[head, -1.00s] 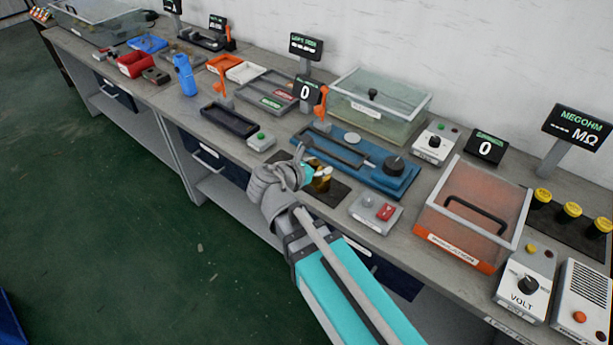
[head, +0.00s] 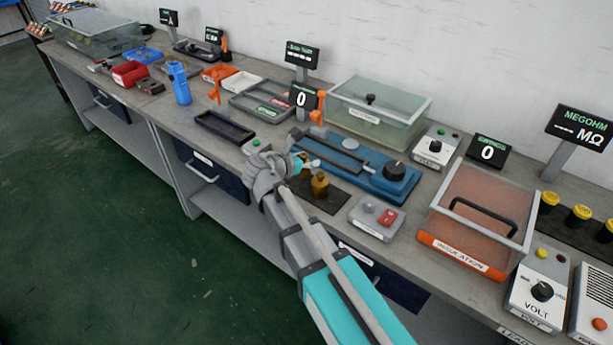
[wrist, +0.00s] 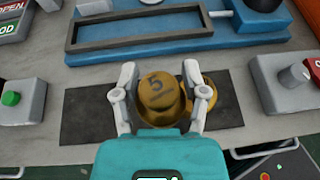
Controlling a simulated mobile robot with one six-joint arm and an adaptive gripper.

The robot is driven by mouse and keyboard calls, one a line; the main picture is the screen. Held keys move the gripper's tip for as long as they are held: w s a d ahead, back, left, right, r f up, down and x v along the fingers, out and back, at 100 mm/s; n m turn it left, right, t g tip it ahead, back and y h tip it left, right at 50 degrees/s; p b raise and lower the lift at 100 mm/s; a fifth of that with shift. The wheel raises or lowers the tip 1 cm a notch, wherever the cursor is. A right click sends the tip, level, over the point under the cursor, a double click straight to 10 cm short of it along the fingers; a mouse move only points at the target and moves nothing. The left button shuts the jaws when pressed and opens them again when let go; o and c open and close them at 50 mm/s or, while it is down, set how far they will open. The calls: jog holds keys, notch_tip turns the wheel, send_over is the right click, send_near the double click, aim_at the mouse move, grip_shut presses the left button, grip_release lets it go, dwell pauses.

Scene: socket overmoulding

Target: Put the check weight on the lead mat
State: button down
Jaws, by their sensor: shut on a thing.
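My gripper (wrist: 160,100) is shut on a brass check weight (wrist: 158,92) marked 5, with one finger on each side. In the head view my gripper (head: 297,163) partly hides this weight. A second brass weight (head: 320,186) stands upright just right of it; it shows partly behind my right finger in the wrist view (wrist: 209,90). Both are over a dark mat (head: 326,206) on the bench. I cannot tell whether the held weight touches the mat. Another dark mat (head: 583,229) lies at the far right under yellow-capped posts; a bench-edge label near there seems to start with "LEAD".
A blue fixture (head: 368,168) stands right behind the weights. A grey box with a red button (head: 376,219) is to the right, then an orange-based insulation enclosure (head: 475,220). A green-button box (head: 261,146) and a black tray (head: 224,130) are to the left.

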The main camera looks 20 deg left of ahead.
jog(key=shift+w+a+f+b, duration=0.3)
jog(key=shift+w+f+b, duration=0.3)
jog(key=shift+f, duration=0.15)
jog(key=shift+w+a+f+b, duration=0.25)
jog(key=shift+w+f+b, duration=0.3)
jog(key=shift+f, duration=0.2)
jog(key=shift+w+a+f+b, duration=0.2)
jog(key=shift+w+f+b, duration=0.2)
jog(key=shift+f+b, duration=1.6)
jog(key=shift+f, duration=0.15)
jog(key=shift+c, duration=2)
grip_release()
jog(key=shift+s, duration=0.1)
jog(key=shift+r, duration=0.25)
jog(key=p+v, duration=0.4)
jog(key=v, duration=0.8)
jog(key=shift+p, duration=0.35)
